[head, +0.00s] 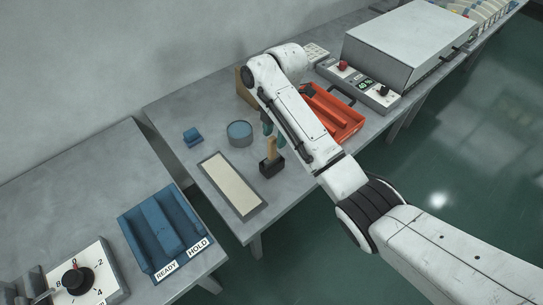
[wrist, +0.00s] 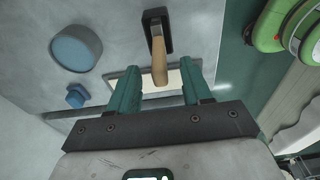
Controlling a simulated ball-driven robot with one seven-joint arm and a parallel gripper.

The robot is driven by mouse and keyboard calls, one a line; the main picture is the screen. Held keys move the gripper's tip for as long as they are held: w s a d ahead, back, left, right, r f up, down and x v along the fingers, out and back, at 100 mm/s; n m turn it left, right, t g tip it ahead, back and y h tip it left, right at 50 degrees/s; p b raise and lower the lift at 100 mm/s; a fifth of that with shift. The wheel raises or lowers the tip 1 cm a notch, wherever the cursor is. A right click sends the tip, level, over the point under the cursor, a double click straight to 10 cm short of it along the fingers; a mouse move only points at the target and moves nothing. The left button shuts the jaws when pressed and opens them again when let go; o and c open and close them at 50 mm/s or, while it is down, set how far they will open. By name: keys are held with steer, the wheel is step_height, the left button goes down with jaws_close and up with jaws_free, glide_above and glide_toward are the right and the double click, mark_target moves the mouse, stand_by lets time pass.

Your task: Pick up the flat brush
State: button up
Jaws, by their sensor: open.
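The flat brush (head: 271,148) shows as a wooden handle standing upright out of a black block (head: 271,166) on the grey table. In the wrist view the brush handle (wrist: 159,62) points toward me, with the black block (wrist: 152,17) behind it. My gripper (head: 267,130) is open, its green fingers above and close to the handle. In the wrist view my gripper (wrist: 158,82) has one finger on each side of the handle's near end, with gaps and no clear contact. Bristles are hidden.
A cream panel in a grey frame (head: 233,184), a round blue-topped dish (head: 239,133) and a small blue block (head: 192,137) lie nearby. An orange tray (head: 345,113) is to the right. A blue READY/HOLD rack (head: 165,232) stands on the left table.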

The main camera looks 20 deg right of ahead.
mark_target(270, 160)
steer(key=shift+s+a+f+p, duration=0.1)
steer(key=shift+a+f+p, duration=0.1)
steer(key=shift+f, duration=0.65)
steer(key=shift+w+a+f+p, duration=0.1)
steer(key=shift+a+f+p, duration=0.15)
steer(key=shift+f, duration=0.6)
steer(key=shift+s+a+f+p, duration=0.1)
steer(key=shift+a+f+p, duration=0.1)
steer(key=shift+f, duration=0.65)
jaws_close()
